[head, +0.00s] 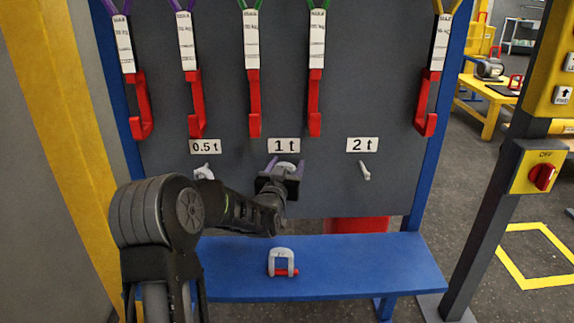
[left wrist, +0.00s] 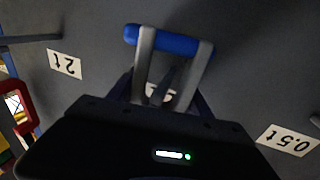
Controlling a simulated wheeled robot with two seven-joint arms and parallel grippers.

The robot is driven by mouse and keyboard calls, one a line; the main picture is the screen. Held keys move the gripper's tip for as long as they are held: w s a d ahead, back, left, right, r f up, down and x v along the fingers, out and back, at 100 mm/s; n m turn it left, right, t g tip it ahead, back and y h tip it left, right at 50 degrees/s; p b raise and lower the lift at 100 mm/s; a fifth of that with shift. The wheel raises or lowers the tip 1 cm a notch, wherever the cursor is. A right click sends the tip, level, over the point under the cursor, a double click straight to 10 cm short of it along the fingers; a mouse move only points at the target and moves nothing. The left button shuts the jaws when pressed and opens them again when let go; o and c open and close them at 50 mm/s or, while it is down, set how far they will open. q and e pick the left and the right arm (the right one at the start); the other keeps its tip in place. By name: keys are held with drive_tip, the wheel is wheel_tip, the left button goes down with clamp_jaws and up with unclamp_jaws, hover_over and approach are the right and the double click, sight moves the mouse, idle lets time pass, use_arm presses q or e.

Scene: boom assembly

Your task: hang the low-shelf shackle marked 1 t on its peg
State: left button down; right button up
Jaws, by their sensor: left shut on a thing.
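My left gripper (head: 286,166) is at the grey board, just below the "1 t" label (head: 284,145). It is shut on a grey shackle (head: 287,168), mostly hidden by the gripper in the head view. The left wrist view shows this shackle with a blue pin (left wrist: 175,42) across its two grey legs, close to the board. The 1 t peg is hidden in the head view, and I cannot tell whether the shackle is around it. My right gripper is not in view.
A grey shackle with a red pin (head: 283,263) stands on the blue low shelf (head: 350,265). Red hooks on slings (head: 253,105) hang above the labels.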

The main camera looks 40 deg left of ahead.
use_arm(q)
drive_tip(key=shift+a+f, duration=0.35)
drive_tip(key=shift+f, duration=0.05)
drive_tip(key=c, duration=0.7)
unclamp_jaws()
drive_tip(key=o, duration=0.3)
drive_tip(key=shift+s+d+f, duration=0.1)
drive_tip(key=shift+s+f, duration=0.05)
drive_tip(key=shift+s, duration=0.05)
drive_tip(key=shift+o, duration=0.2)
drive_tip(key=shift+s+d+f, duration=0.15)
drive_tip(key=shift+f, duration=0.1)
drive_tip(key=r+v, duration=0.1)
drive_tip(key=v, duration=0.6)
drive_tip(key=shift+d+r, duration=0.2)
drive_tip(key=shift+d, duration=0.1)
